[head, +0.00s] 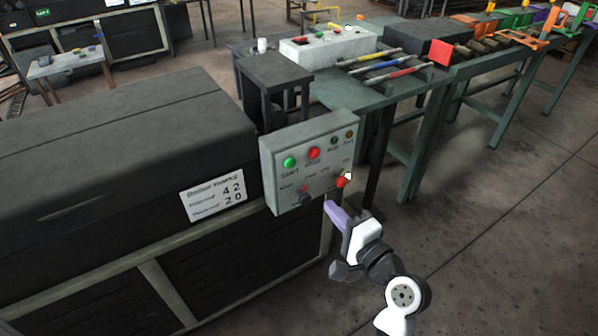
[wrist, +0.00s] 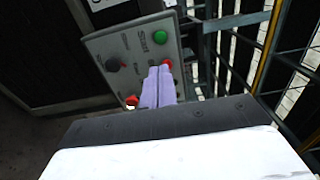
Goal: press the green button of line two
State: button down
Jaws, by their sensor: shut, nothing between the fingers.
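A grey control box (head: 325,172) is mounted at the end of the dark machine. Its green button (head: 290,162) has a label reading like "Start", and a red button (head: 314,153) sits to its right. In the wrist view the green button (wrist: 160,37) is unobstructed beyond my fingertips, with the red button (wrist: 167,63) close to them. My gripper (head: 328,203) is shut, its lilac fingers together and empty (wrist: 159,72). In the head view it is at the box's lower right, below the green button. Contact cannot be told. No line number is readable.
The box also carries a dark knob (head: 305,198), a red-orange switch (head: 342,181) and small lamps. A white box with buttons (head: 325,46) stands on the bench behind, near colored-handled tools (head: 385,65). The floor at right (head: 480,200) is clear.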

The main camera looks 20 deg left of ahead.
aim_at(292, 165)
jog(key=p+x, duration=0.2)
jog(key=x, duration=1)
jog(key=shift+w+a+r+p, duration=0.1)
jog(key=shift+w+a+p, duration=0.15)
jog(key=shift+a+p, duration=0.05)
jog(key=shift+w+a, duration=0.45)
jog(key=shift+a, duration=0.05)
jog(key=shift+a, duration=0.1)
